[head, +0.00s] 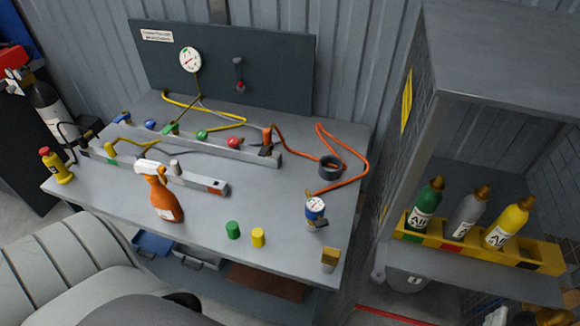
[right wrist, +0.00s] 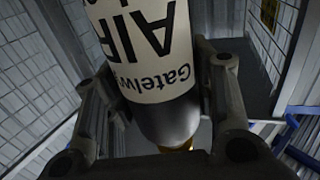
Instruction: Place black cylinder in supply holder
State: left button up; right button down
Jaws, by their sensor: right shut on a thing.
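My right gripper (right wrist: 160,72) is shut on a dark cylinder (right wrist: 168,122), seen in the right wrist view. The cylinder has a white label reading AIR, upside down in that view, and a brass-coloured valve at its lower end in the picture. The supply holder (head: 410,236), a yellow rack with coloured sections, sits on a shelf at the right of the head view. It holds a green cylinder (head: 424,208), a grey cylinder (head: 464,217) and a yellow cylinder (head: 508,226). A dark section (head: 527,264) shows at the rack's right. My left gripper is not in view.
The grey cabinet's top (head: 500,45) overhangs the shelf, with mesh sides. To the left, a workbench (head: 290,255) carries an orange spray bottle (head: 162,197), hoses, gauges and small caps. Wire mesh (right wrist: 40,90) surrounds the held cylinder in the wrist view.

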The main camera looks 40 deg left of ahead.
aim_at(329, 172)
jog(key=k+j, duration=0.15)
jog(key=j, duration=0.2)
jog(key=k+j+u, duration=0.1)
jog(key=j, duration=0.2)
jog(key=k+j, duration=0.15)
jog(key=j, duration=0.2)
jog(key=k+j, duration=0.1)
jog(key=j, duration=0.25)
jog(key=k+j+u, duration=0.1)
jog(key=j, duration=0.25)
jog(key=j+u, duration=0.15)
jog(key=j, duration=1.85)
